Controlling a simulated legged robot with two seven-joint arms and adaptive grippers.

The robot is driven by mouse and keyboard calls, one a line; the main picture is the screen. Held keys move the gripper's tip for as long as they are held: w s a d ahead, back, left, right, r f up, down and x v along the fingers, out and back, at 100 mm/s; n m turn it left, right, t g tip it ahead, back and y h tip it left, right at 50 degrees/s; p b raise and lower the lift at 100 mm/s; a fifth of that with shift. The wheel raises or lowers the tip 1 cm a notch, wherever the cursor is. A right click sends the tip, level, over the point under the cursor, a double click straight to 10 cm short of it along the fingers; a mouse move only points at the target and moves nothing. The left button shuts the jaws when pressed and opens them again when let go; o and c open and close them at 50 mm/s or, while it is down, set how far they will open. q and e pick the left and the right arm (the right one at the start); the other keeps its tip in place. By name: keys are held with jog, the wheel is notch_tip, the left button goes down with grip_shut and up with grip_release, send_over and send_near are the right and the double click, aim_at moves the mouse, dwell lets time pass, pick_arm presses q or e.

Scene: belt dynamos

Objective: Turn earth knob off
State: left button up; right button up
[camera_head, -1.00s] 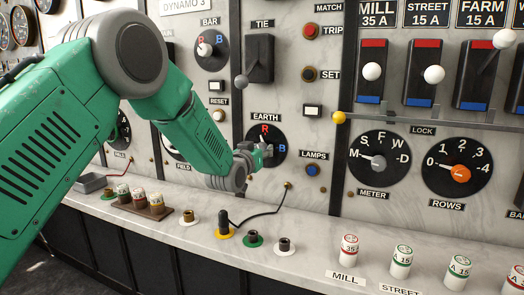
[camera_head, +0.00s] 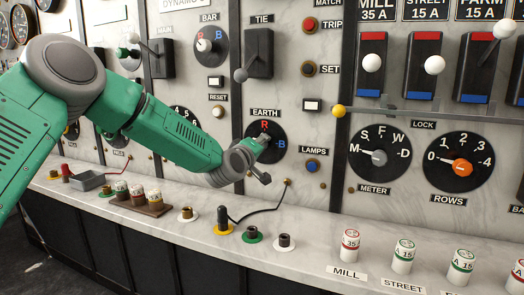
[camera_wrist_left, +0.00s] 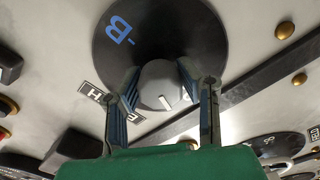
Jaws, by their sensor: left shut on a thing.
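The earth knob (camera_wrist_left: 160,84) is a grey knob with a white mark on a black dial (camera_head: 279,157) with a red R and a blue B, under the EARTH label. In the head view the knob is mostly hidden by my left gripper (camera_head: 263,158), which reaches it from the lower left. In the left wrist view, the fingers of this gripper (camera_wrist_left: 160,93) stand on both sides of the knob, shut on it. The white mark points down and slightly right there. My right gripper is not in view.
The TIE lever (camera_head: 241,75) stands above and left of the dial. The LAMPS button (camera_head: 312,166) is at its lower right. Below, a shelf holds a black plug (camera_head: 223,221) with a cord, sockets and several fuses. A rail with a yellow ball (camera_head: 338,111) runs right.

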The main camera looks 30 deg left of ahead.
pick_arm(q)
jog(key=shift+a+f+n+b, duration=0.15)
jog(key=shift+n+b, duration=0.6)
jog(key=shift+n, duration=0.95)
jog(key=o, duration=1.2)
jog(key=shift+c, duration=0.2)
jog(key=shift+s, duration=0.1)
